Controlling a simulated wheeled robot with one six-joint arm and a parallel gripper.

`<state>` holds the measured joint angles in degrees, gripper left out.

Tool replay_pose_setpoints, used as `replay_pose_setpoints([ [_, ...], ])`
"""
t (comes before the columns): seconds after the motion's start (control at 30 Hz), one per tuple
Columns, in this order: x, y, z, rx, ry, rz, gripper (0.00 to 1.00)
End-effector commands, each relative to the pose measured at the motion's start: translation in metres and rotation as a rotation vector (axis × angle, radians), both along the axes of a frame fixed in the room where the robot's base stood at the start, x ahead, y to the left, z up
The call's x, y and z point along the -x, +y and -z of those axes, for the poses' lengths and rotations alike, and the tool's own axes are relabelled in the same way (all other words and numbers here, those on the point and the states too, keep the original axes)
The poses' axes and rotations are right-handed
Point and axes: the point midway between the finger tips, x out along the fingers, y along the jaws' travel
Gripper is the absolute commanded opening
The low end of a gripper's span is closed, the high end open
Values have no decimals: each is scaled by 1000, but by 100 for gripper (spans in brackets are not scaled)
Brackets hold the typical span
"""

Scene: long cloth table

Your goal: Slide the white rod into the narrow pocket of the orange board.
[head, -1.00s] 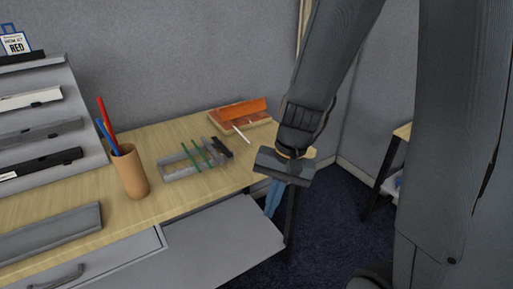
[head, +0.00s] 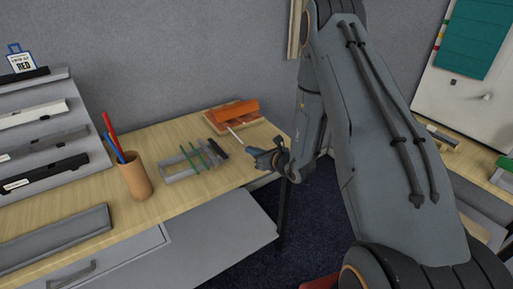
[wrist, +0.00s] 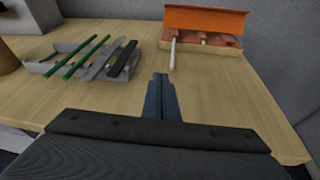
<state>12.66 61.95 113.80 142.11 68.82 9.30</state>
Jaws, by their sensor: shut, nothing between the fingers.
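The orange board (head: 236,109) stands at the far right of the table on a light wooden base; it also shows at the top of the wrist view (wrist: 205,18). The white rod (head: 235,134) sticks out from the board's front left toward me, clear in the wrist view (wrist: 172,52). I cannot tell whether its far end is inside a pocket. My gripper (wrist: 160,82) is shut and empty, its fingertips just short of the rod's near end in the picture. In the head view my gripper (head: 257,154) is at the table's right end.
A grey tray (head: 180,172) with green sticks and a black bar lies left of the board. A tan cup (head: 133,176) with red and blue pens stands further left, near a grey stepped rack (head: 45,120).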

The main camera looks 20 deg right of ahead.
Motion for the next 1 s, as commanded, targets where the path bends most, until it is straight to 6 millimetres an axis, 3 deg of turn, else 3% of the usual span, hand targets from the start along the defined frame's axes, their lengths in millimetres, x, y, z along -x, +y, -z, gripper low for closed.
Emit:
replay_pose_setpoints([
  [0.1,-5,-15,6,-17,-5,66,0],
  [0.2,-10,-17,8,-19,-8,79,0],
  [0.63,-50,-1,22,-18,-7,76,0],
  [1.0,-60,2,23,-20,-7,77,0],
])
